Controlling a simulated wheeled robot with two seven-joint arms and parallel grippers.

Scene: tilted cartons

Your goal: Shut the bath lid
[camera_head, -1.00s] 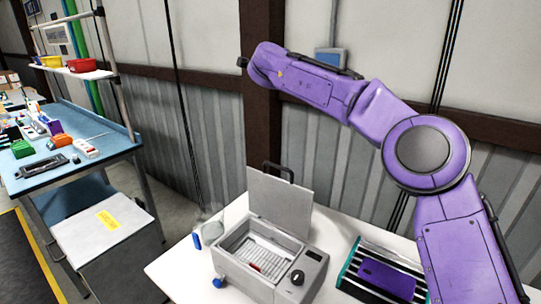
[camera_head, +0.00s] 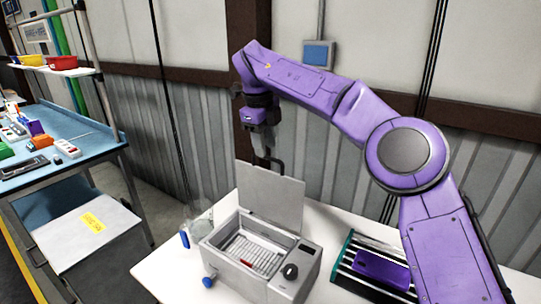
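The bath (camera_head: 262,262) is a light grey box with a dark knob on its front right, standing on a white table. Its lid (camera_head: 270,197) is open and stands upright at the back edge, with a dark handle (camera_head: 279,164) on its far side near the top. A wire rack with a small red item shows inside the bath. My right gripper (camera_head: 264,150) hangs down from the purple arm just behind and above the lid's top edge, near the handle. Its fingertips are small and partly hidden, so its opening is unclear. My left gripper is not in view.
A striped rack with a purple item (camera_head: 382,270) stands right of the bath. Clear glassware (camera_head: 200,222) and a blue-capped item (camera_head: 184,239) stand to its left. A blue workbench (camera_head: 75,160) with a cabinet is farther left. The wall is close behind.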

